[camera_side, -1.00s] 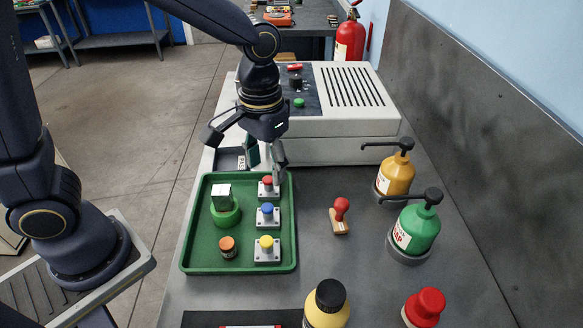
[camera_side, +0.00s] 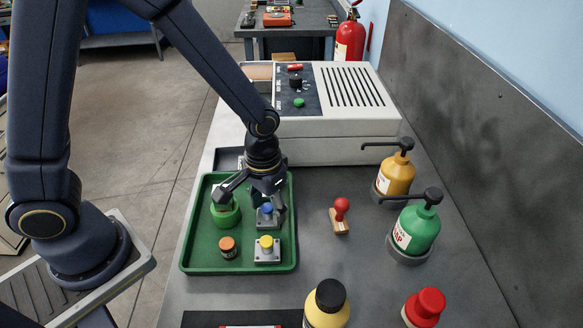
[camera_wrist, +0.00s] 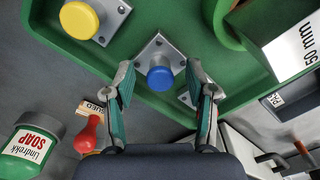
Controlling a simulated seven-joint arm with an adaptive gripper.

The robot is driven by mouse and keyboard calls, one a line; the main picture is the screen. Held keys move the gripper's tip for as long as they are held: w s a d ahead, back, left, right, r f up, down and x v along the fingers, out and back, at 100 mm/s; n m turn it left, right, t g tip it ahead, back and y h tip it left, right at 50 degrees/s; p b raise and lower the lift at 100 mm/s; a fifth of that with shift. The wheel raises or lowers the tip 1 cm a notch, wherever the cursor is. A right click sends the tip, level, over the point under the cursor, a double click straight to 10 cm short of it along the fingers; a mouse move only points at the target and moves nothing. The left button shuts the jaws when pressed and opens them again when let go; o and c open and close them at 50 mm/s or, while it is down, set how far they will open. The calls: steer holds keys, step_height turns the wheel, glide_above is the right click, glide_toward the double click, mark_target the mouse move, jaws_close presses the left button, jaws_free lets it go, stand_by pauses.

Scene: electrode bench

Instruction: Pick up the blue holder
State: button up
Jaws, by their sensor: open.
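The blue holder (camera_side: 267,212) is a blue round knob on a grey square base plate. It stands in the green tray (camera_side: 215,262), in the middle of a column of similar holders. In the wrist view the blue holder (camera_wrist: 160,77) lies between the fingertips, with its plate tilted like a diamond. My gripper (camera_side: 252,200) is over it in the side view, low in the tray. In the wrist view my gripper (camera_wrist: 160,88) is open, one finger on each side of the knob, with visible gaps. Whether the fingertips reach down to the knob's height I cannot tell.
The yellow holder (camera_side: 266,247) stands nearer the camera. The red holder is hidden behind my gripper. A green ring (camera_side: 226,212) and an orange-topped jar (camera_side: 228,248) are at left in the tray.

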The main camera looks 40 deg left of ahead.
steer(key=shift+c, duration=0.3)
jaws_close()
steer(key=shift+r, duration=0.1)
